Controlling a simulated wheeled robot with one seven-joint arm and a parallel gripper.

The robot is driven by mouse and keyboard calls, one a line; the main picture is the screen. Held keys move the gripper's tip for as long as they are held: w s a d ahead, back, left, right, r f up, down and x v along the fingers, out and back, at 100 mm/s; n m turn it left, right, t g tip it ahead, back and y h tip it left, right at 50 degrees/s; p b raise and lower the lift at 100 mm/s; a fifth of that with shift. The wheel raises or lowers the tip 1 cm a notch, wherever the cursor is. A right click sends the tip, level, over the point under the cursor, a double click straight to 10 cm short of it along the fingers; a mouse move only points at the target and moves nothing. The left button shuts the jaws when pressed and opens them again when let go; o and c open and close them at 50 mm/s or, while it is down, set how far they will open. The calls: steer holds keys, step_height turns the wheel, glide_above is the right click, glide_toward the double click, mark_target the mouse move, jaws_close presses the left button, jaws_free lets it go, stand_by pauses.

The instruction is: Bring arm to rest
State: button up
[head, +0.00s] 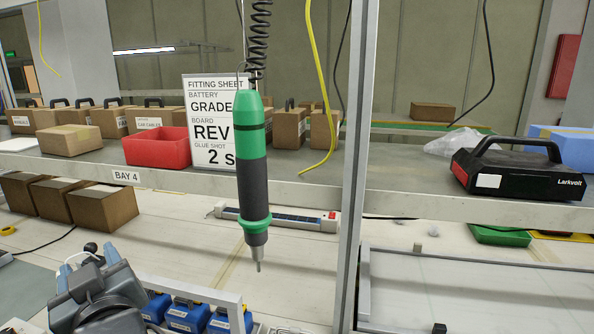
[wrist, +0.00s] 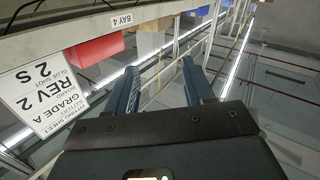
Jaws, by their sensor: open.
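My gripper (wrist: 160,75) is open in the wrist view, with its two blue-grey fingers apart and nothing between them. In the head view the end of my arm is at the lower left, below the shelf, and its fingertips are hard to make out there. A green and dark grey driver tool (head: 253,165) hangs upright from a coiled black cord, right of my arm and apart from it. The driver does not show in the wrist view.
The shelf edge (head: 180,188) carries a red bin (head: 155,147), cardboard boxes, a fitting sheet (head: 208,95) and a black Larkvolt case (head: 520,172). A metal post (head: 357,150) stands right of the driver. Blue boxes (head: 187,315) sit beside my arm. A yellow cable hangs near the post.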

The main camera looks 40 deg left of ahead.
steer(key=w+d+f+m+t+h+b, duration=0.1)
steer(key=w+d+f+m+t, duration=0.25)
steer(key=d+f, duration=0.3)
steer(key=w+d+f+m+t+b, duration=0.1)
steer(key=w+d+f+m+t, duration=0.15)
steer(key=w+d+f, duration=0.35)
steer(key=d+f+m+t+h+b, duration=0.1)
steer(key=d+f+m+t+h, duration=0.2)
steer(key=d, duration=0.7)
steer(key=d+f+m+t+h+b, duration=0.1)
steer(key=d+f+m+t+h, duration=0.3)
steer(key=d, duration=0.7)
steer(key=d+f+m+h+b, duration=0.1)
steer(key=d+f+m+b, duration=0.1)
steer(key=d+f, duration=0.6)
steer(key=s+d+r+m+h+b, duration=0.1)
steer(key=s+d+h, duration=0.2)
steer(key=d, duration=0.6)
steer(key=s+d+r+m+h+b, duration=0.1)
steer(key=s+d+r+m+h, duration=0.1)
steer(key=s+d, duration=0.5)
steer(key=s+d+r+m+h+b, duration=0.1)
steer(key=s+d+h, duration=0.3)
steer(key=d, duration=0.7)
steer(key=shift+s+r+m+t+b, duration=0.3)
steer(key=shift+s+r+t+b, duration=0.1)
steer(key=shift+s, duration=0.55)
